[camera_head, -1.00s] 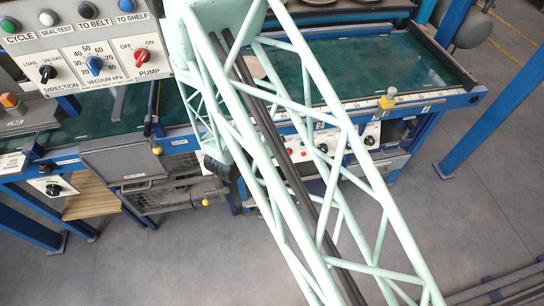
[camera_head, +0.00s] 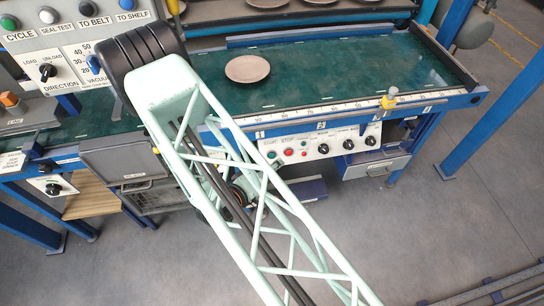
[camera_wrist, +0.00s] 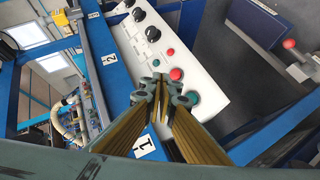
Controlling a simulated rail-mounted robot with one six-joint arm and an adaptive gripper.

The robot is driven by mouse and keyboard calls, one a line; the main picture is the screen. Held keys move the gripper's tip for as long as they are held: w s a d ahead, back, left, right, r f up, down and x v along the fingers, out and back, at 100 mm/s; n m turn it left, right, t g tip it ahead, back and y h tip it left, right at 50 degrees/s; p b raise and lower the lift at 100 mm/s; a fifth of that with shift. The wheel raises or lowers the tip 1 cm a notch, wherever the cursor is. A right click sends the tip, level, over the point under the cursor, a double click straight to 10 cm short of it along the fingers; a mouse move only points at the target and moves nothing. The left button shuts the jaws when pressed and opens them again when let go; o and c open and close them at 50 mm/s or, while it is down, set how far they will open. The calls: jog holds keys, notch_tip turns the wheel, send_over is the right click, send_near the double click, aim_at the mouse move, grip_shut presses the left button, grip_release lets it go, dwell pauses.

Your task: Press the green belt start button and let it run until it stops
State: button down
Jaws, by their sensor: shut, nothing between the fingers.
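The white control panel (camera_head: 325,148) hangs on the front of the belt table, with a green start button (camera_head: 271,155) at its left end and a red stop button (camera_head: 288,152) beside it. In the wrist view the green start button (camera_wrist: 193,97) shows just right of the fingertips, and the red stop button (camera_wrist: 176,74) lies above it. My gripper (camera_wrist: 166,90) is shut and empty, its tips over the start end of the panel. I cannot tell whether they touch it. In the head view my arm hides the gripper. The green belt (camera_head: 330,75) carries a round plate (camera_head: 248,68).
Several black knobs (camera_head: 348,144) sit along the panel's right side. A yellow-topped fitting (camera_head: 389,100) stands on the table's front rail. A grey box (camera_head: 122,160) hangs left of my arm. A second control box (camera_head: 75,45) is at upper left.

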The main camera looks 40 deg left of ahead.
aim_at(272, 155)
jog(key=shift+s+d+f+n+t, duration=0.2)
jog(key=shift+s+d+f+n, duration=0.05)
jog(key=shift+s+f, duration=0.2)
jog(key=shift+s+d+f+n+t, duration=0.2)
jog(key=shift+s+f+n, duration=0.1)
jog(key=shift+f, duration=0.15)
jog(key=shift+w+a+f, duration=0.1)
jog(key=shift+a+f, duration=0.05)
jog(key=shift+w+a+f+b, duration=0.9)
jog(key=shift+w+a+f, duration=0.15)
jog(key=shift+w+a, duration=0.25)
jog(key=shift+w+a+f+b, duration=0.85)
jog(key=shift+w+a+f, duration=0.25)
jog(key=shift+a, duration=0.25)
